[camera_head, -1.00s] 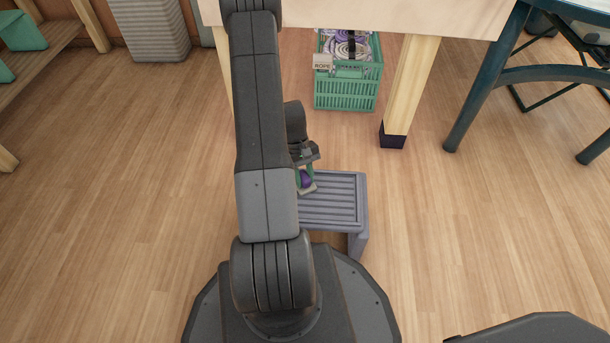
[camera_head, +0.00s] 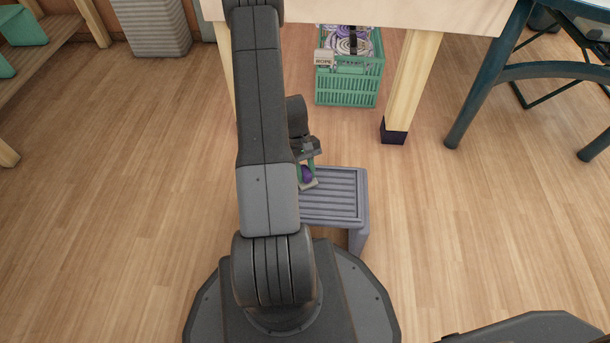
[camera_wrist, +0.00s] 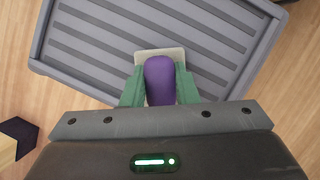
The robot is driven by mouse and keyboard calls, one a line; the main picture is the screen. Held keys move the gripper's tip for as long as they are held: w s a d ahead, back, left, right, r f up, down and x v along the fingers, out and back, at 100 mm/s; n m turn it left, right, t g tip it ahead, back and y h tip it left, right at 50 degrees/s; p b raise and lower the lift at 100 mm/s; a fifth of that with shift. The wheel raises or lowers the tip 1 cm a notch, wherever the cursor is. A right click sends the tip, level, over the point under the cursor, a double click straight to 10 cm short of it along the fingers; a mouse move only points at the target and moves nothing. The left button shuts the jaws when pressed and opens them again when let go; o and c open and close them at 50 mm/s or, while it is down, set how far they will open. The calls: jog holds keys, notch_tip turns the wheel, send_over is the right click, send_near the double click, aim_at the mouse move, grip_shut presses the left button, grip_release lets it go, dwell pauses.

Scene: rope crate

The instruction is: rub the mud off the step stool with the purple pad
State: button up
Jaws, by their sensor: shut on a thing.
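The grey step stool (camera_head: 335,207) stands on the floor just in front of my base, partly hidden by my arm. Its ribbed top also shows in the wrist view (camera_wrist: 95,62). My gripper (camera_head: 308,172) is over the stool's far left part, fingers pointing down. In the wrist view my gripper (camera_wrist: 160,88) has its green fingers shut on the purple pad (camera_wrist: 160,78), which has a pale base at the stool top. I cannot tell whether the base touches it. No mud shows on the visible part of the top; some is hidden by my arm and gripper.
A green crate (camera_head: 348,88) holding coiled rope, with a ROPE tag, stands under a wooden table (camera_head: 360,14). A table leg (camera_head: 412,80) is beyond the stool. A dark blue chair (camera_head: 490,85) is at right.

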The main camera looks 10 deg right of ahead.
dwell(0.4)
jog(key=shift+s+d+f, duration=0.15)
jog(key=shift+s+d, duration=0.4)
jog(key=shift+s, duration=0.15)
jog(key=shift+a, duration=0.1)
jog(key=shift+w+a, duration=0.25)
jog(key=shift+a, duration=0.45)
jog(key=shift+w+a, duration=0.2)
jog(key=shift+a, duration=0.45)
jog(key=shift+r+p, duration=1.75)
jog(key=shift+r, duration=0.9)
